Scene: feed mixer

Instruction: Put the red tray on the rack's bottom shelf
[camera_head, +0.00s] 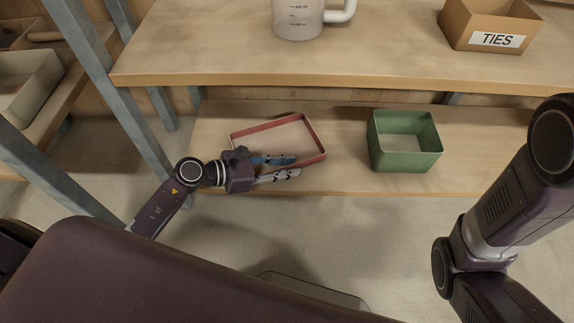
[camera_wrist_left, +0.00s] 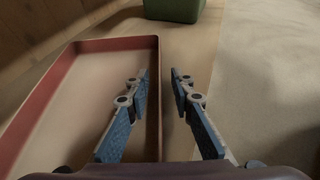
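The red tray (camera_head: 285,137), shallow with a pale inside, lies on the lower wooden shelf (camera_head: 345,178) under the worktop, slightly turned. My left gripper (camera_head: 296,167) is at the tray's near side, its fingers pointing right. In the left wrist view the gripper (camera_wrist_left: 159,74) is open. One finger is over the inside of the tray (camera_wrist_left: 100,85) and the other is outside, with the tray's side wall between them. Neither finger is clearly touching the wall. My right arm shows at the right edge of the head view, but its gripper is out of view.
A green bin (camera_head: 404,159) stands on the same shelf right of the tray. Above, the worktop (camera_head: 380,65) overhangs, holding a clear jug (camera_head: 298,18) and a box marked TIES (camera_head: 492,22). A grey metal post (camera_head: 95,60) stands at left, with another shelf unit holding a pale bin (camera_head: 28,90).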

